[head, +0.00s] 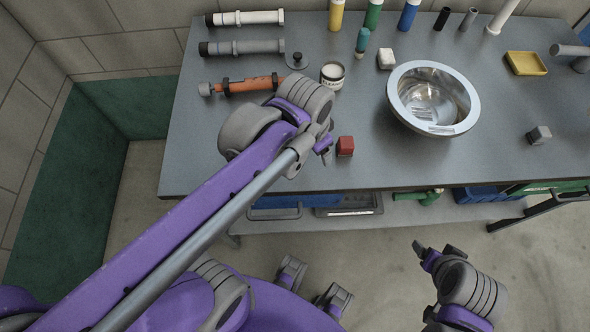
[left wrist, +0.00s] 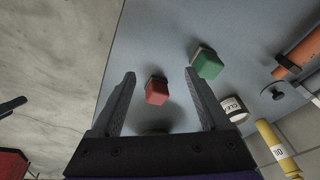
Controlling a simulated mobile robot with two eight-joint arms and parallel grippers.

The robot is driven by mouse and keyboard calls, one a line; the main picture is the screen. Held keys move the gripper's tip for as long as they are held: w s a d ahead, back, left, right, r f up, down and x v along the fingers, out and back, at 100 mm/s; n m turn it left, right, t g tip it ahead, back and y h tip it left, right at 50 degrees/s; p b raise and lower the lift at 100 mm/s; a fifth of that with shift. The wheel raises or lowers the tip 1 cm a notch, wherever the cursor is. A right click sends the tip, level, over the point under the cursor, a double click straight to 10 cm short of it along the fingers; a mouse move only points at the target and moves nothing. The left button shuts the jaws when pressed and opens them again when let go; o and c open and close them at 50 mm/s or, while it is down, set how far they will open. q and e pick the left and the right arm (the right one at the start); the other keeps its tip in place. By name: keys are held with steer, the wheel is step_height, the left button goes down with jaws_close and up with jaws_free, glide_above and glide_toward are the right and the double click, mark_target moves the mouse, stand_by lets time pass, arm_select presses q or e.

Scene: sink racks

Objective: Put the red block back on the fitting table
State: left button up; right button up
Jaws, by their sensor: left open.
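The red block (head: 345,146) sits on the grey table (head: 300,178) near its front edge, just right of my left gripper (head: 326,148). In the left wrist view the red block (left wrist: 157,92) shows between the two fingers of my open left gripper (left wrist: 160,76), with gaps on both sides; it is not gripped. A green block (left wrist: 208,64) lies near one finger in that view; my arm seems to hide it in the head view. My right gripper (head: 436,250) is empty in front of the table, its fingers apart.
A metal bowl (head: 433,97) stands right of the red block. A white can (head: 332,76), white block (head: 386,58), grey block (head: 539,135) and yellow tray (head: 526,63) are on the table. Pipe fittings such as an orange one (head: 245,85) lie at the left. Table is clear between red block and bowl.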

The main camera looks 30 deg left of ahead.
arm_select(q)
steer(key=s+f+n, duration=0.1)
steer(key=s+f, duration=0.1)
steer(key=s+a+f+n+t, duration=0.1)
steer(key=s+f+n, duration=0.1)
steer(key=s+a+f+n+t, duration=0.1)
steer(key=s+f, duration=0.1)
steer(key=shift+s+a+f+n, duration=0.1)
steer(key=shift+s+a+n, duration=0.1)
steer(key=shift+n, duration=0.2)
steer(key=shift+w+r+p, duration=0.2)
steer(key=shift+r+p, duration=0.6)
steer(key=shift+r, duration=0.25)
steer(key=shift+w+d, duration=0.1)
steer(key=shift+w, duration=0.1)
steer(key=shift+s, duration=0.15)
